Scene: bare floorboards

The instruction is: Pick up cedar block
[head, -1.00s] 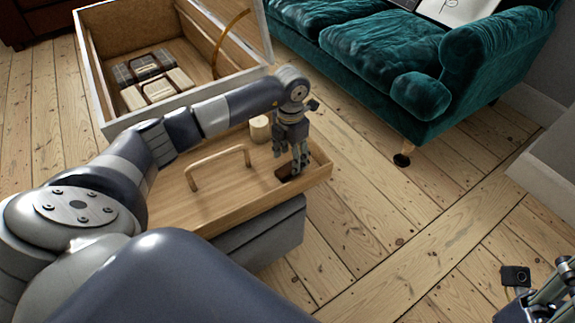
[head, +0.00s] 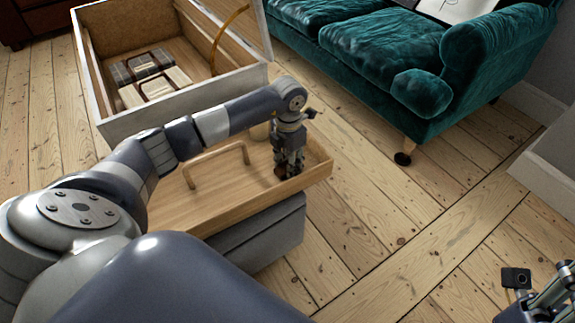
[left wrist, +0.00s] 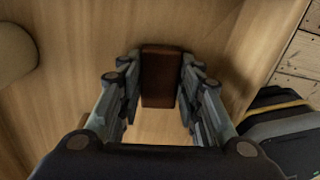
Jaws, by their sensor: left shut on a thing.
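The cedar block (left wrist: 160,78) is a small dark reddish-brown block. In the left wrist view it sits between the two fingers of my left gripper (left wrist: 160,92), which are shut on it. In the head view my left gripper (head: 287,168) points down at the right end of the wooden tray (head: 225,215), and the block (head: 281,172) is mostly hidden by the fingers. I cannot tell whether the block touches the tray floor. My right gripper (head: 548,300) shows only in part at the lower right corner; its fingers are cut off.
The tray has a raised handle (head: 216,163). An open crate (head: 150,118) with bundles stands behind. A green sofa (head: 385,60) stands at right. Floorboards are clear.

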